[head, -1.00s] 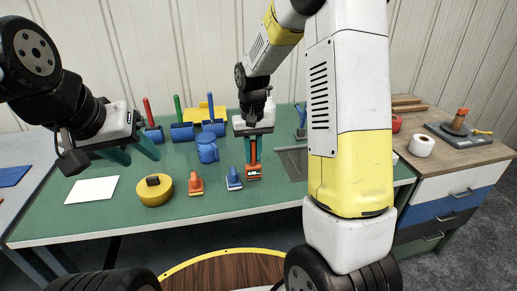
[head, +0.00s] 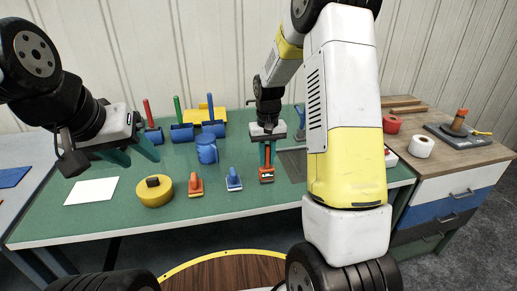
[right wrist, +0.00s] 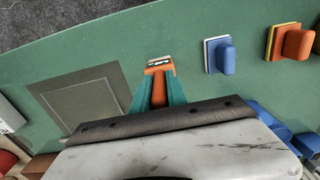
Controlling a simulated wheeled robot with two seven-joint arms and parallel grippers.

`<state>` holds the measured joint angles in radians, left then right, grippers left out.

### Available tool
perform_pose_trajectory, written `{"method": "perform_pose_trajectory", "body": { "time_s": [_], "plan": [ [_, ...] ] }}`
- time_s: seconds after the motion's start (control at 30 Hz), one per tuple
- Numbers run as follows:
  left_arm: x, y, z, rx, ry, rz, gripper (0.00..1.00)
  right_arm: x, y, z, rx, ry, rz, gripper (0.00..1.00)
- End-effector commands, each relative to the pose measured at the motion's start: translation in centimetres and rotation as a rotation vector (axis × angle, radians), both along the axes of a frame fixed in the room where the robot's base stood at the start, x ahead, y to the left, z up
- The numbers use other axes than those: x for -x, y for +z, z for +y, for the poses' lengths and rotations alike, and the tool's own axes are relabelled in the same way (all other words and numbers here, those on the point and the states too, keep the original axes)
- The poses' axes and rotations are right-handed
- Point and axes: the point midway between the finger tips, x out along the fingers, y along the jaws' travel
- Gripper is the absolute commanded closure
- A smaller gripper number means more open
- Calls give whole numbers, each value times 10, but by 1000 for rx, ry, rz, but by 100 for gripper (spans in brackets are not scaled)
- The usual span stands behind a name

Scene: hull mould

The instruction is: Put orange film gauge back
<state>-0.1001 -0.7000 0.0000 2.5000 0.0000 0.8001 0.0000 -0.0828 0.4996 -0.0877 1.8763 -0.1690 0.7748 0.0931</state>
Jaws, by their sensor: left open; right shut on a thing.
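The orange film gauge (head: 266,174) has a pale display at its near end. My right gripper (head: 267,158) is shut on it, with teal fingers on both sides of its body. In the right wrist view the gauge (right wrist: 158,72) sticks out between the fingers (right wrist: 158,92). Whether it touches the green table (head: 130,222) cannot be told. A grey outlined rectangle (head: 291,166) lies on the table just right of the gauge; it also shows in the right wrist view (right wrist: 82,104). My left gripper (head: 136,156) is open and empty above the table's left part.
A blue sanding block (head: 234,182), an orange one (head: 195,188) and a yellow disc (head: 155,194) stand left of the gauge. A blue mug (head: 207,152) and several rollers (head: 181,132) are behind. White paper (head: 91,191) lies left. A wooden cabinet (head: 450,160) stands right.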

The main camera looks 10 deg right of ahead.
Motion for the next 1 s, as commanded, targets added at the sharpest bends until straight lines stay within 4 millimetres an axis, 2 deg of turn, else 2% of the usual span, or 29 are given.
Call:
{"method": "perform_pose_trajectory", "body": {
  "time_s": [0.07, 0.1, 0.2, 0.5, 0.63, 0.77, 1.0],
  "plan": [
    [0, 0, 0, 0, 0, 0, 55, 0, -3, 0, 0, 0, 1, 100],
    [0, 0, 0, 0, 0, 0, 55, 0, -3, 0, 0, 0, 1, 78],
    [0, 0, 0, 0, 0, 0, 55, 0, -3, 0, 0, 0, 1, 60],
    [0, 0, 0, 0, 0, 0, 55, 0, -2, 0, 0, 0, 0, 60],
    [0, 0, 0, 0, 0, 0, 55, -1, 7, 0, 0, 0, -3, 60],
    [0, 0, 0, 0, 0, 0, 55, -1, 30, 0, 0, 0, -5, 60],
    [0, 0, 0, 0, 0, 0, 55, -1, 83, 0, 0, 1, -6, 60]
  ]
}}
